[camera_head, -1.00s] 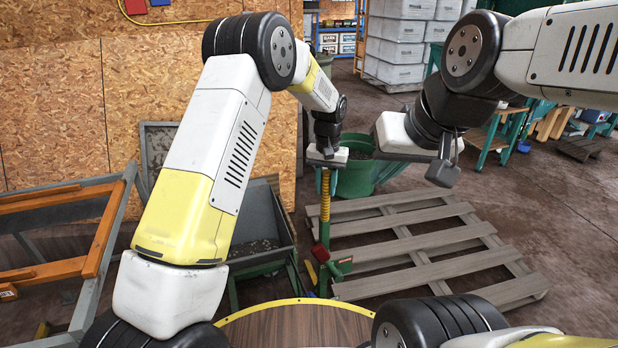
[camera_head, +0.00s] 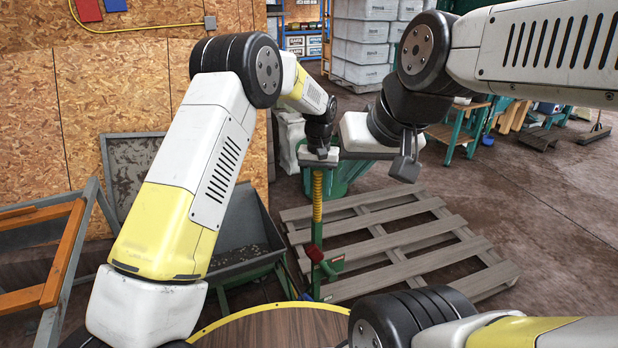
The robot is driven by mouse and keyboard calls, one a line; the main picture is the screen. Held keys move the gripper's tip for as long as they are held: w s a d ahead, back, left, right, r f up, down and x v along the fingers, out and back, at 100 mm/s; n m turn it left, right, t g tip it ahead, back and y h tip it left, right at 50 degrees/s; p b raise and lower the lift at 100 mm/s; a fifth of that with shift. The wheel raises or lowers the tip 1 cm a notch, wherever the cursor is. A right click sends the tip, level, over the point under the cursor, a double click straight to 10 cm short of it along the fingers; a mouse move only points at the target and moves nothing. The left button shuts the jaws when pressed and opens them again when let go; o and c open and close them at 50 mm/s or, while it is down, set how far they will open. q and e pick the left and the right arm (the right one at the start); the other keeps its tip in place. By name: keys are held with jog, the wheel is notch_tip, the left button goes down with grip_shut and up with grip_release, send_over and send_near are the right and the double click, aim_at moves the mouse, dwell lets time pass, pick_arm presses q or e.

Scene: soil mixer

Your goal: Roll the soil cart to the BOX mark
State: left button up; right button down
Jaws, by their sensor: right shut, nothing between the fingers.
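The soil cart looks to be the grey trough (camera_head: 268,232) on a green frame, with some dark soil inside, left of centre and partly behind my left arm. A green upright post (camera_head: 317,232) with a yellow coiled upper part and a red piece low down stands at its right. How the post joins the cart is unclear. My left gripper (camera_head: 318,158) is at the top of this post; its fingers are too small and hidden to read. My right gripper (camera_head: 404,168) is shut and empty, in the air right of the post. I see no BOX mark.
A wooden pallet (camera_head: 405,244) lies on the floor just right of the post. A green tub (camera_head: 352,172) stands behind my grippers. An orange-and-grey frame (camera_head: 62,255) is at the left by the board wall (camera_head: 120,90). Open floor (camera_head: 540,220) lies to the right.

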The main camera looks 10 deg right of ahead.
pick_arm(q)
notch_tip(320, 180, up, 8)
jog(key=shift+f, duration=0.1)
dwell(0.6)
dwell(0.4)
